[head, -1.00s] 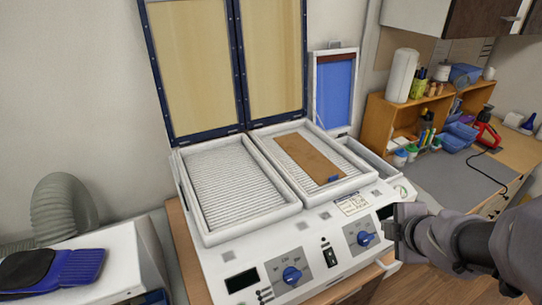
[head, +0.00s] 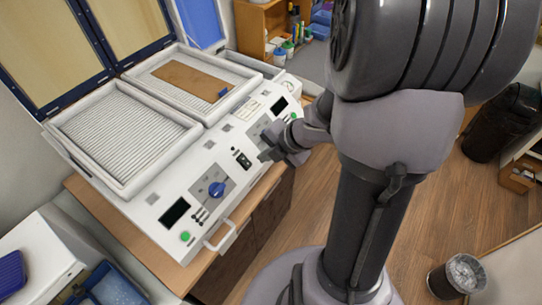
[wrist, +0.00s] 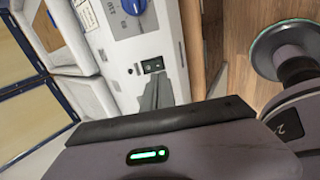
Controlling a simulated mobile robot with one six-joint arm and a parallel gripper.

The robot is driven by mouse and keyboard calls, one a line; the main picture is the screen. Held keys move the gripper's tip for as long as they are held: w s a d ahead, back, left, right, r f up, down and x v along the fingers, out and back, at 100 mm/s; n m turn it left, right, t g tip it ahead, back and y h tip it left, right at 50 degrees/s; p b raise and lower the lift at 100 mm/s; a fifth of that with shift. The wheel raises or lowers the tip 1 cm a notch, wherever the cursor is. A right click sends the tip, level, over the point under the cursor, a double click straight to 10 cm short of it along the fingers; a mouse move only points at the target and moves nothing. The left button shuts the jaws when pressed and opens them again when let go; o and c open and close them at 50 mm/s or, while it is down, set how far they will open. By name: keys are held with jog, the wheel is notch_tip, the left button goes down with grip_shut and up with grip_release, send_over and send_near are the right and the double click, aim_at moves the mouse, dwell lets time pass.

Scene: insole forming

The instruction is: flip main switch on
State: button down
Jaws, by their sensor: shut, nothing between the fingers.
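The main switch (head: 242,158) is a small black rocker on the white front panel of the forming machine (head: 150,208), between two blue knobs. The switch also shows in the wrist view (wrist: 153,65), just beyond the fingertips. My gripper (head: 266,156) is shut and empty, a little to the right of the switch and close to the panel. In the wrist view the shut fingers (wrist: 158,88) point toward the switch. I cannot tell whether they touch the panel. Which way the rocker is tipped is too small to tell.
A blue knob (head: 216,189) sits left of the switch, and a white handle (head: 220,236) sticks out from the front. Two ribbed trays lie behind the panel, the right one holding a brown sheet (head: 190,77). The wooden floor at right is open around a bin (head: 463,273).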

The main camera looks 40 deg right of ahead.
aim_at(249, 165)
jog(key=b+x, duration=0.3)
jog(key=x, duration=0.4)
jog(key=shift+a+f, duration=0.1)
jog(key=shift+f, duration=0.15)
jog(key=shift+s, duration=0.25)
jog(key=shift+w, duration=0.3)
jog(key=shift+w+r, duration=0.1)
jog(key=shift+r, duration=0.2)
jog(key=shift+r+p, duration=0.65)
jog(key=shift+p, duration=0.1)
